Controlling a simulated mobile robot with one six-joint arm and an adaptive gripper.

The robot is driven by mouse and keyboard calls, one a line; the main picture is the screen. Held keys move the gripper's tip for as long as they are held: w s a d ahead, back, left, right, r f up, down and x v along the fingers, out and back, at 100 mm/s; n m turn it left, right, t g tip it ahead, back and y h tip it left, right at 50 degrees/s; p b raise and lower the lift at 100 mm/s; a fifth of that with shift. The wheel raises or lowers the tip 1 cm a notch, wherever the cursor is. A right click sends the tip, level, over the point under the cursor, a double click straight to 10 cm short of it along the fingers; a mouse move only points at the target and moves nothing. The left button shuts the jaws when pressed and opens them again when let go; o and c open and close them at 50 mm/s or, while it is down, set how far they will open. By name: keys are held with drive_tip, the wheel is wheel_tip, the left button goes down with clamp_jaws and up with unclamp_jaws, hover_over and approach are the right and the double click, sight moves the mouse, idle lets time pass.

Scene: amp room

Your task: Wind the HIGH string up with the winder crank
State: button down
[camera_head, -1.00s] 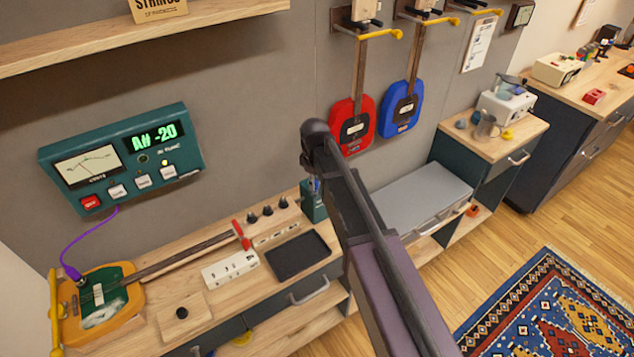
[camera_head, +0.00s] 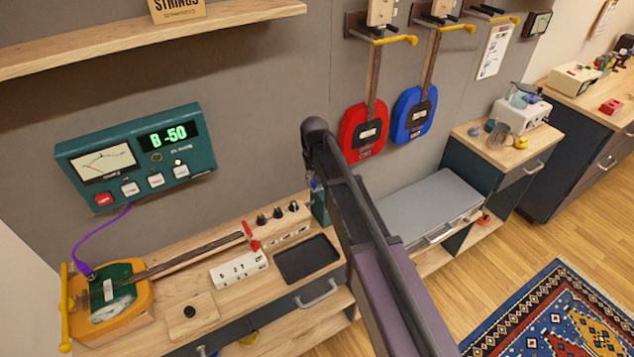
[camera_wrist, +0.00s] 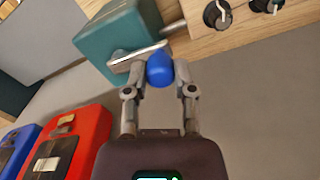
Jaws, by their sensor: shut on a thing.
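My gripper (camera_wrist: 161,72) is shut on the blue knob (camera_wrist: 160,66) of the winder crank in the wrist view. A metal crank arm (camera_wrist: 138,56) runs from the knob across the teal winder box (camera_wrist: 115,40). In the head view the winder box (camera_head: 319,206) stands at the back right of the bench, partly behind my arm, which hides my gripper. The yellow and green guitar (camera_head: 112,300) lies on the bench at left, its neck pointing to the winder. The teal tuner (camera_head: 136,160) on the wall reads "B -50". Which string is wound cannot be told.
Black pegs (camera_head: 278,213), a white numbered block (camera_head: 238,268) and a black tray (camera_head: 307,257) are on the bench (camera_head: 215,285). Red (camera_head: 362,131) and blue (camera_head: 411,115) guitars hang on the wall. A shelf (camera_head: 130,40) juts out above the tuner.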

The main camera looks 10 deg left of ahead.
drive_tip(key=shift+w+a+m, duration=0.2)
drive_tip(key=shift+w+m, duration=0.15)
drive_tip(key=shift+m, duration=0.45)
drive_tip(key=shift+c, duration=2.2)
unclamp_jaws()
drive_tip(key=shift+s, duration=0.1)
